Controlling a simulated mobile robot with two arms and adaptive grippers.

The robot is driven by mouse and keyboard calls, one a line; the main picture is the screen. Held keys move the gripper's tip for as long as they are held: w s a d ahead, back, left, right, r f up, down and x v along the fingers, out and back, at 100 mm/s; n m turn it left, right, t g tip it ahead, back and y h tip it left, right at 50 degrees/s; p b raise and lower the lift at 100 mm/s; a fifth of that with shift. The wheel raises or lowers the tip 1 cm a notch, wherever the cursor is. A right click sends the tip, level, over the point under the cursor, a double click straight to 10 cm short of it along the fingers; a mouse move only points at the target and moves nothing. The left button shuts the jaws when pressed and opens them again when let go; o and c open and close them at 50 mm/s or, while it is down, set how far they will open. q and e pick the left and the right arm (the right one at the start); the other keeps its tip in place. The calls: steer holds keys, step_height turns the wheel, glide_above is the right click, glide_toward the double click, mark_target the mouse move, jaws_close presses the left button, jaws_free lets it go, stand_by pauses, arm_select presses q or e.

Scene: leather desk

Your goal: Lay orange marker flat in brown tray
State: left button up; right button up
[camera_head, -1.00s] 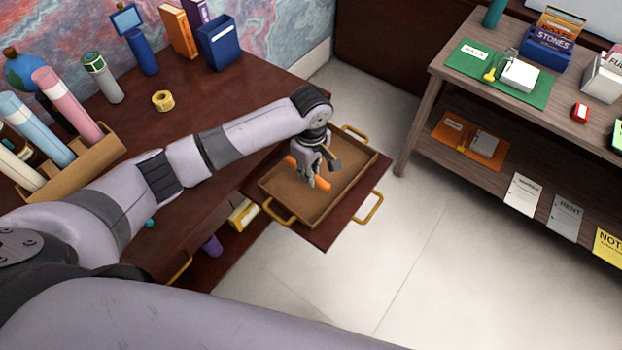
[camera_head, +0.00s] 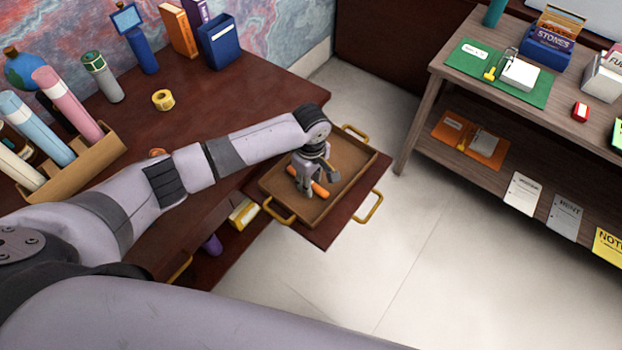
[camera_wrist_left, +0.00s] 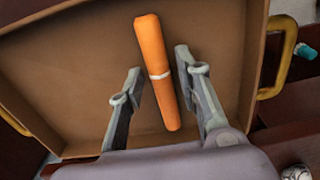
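The orange marker (camera_head: 320,189) has a pale band, clear in the left wrist view (camera_wrist_left: 152,55). It appears to lie flat on the floor of the brown tray (camera_head: 345,184), which has gold handles. My left gripper (camera_head: 308,184) is down inside the tray at the marker. In the left wrist view its two fingers (camera_wrist_left: 158,82) stand apart on either side of the marker, with a gap visible at each side. Part of the marker is hidden behind the gripper in the head view. My right gripper is not in view.
The tray sits on a dark pulled-out board (camera_head: 322,236) at the desk's edge. A yellow tape roll (camera_head: 163,100) and a box of rolled tubes (camera_head: 75,170) are on the desk (camera_head: 205,110). A wooden shelf (camera_head: 440,72) stands at right, with clear floor between.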

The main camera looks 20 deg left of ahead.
arm_select(q)
steer(key=shift+o, duration=0.2)
steer(key=shift+r, duration=0.1)
step_height(320, 180, up, 12)
stand_by(0.5)
steer(key=shift+a+r, duration=0.1)
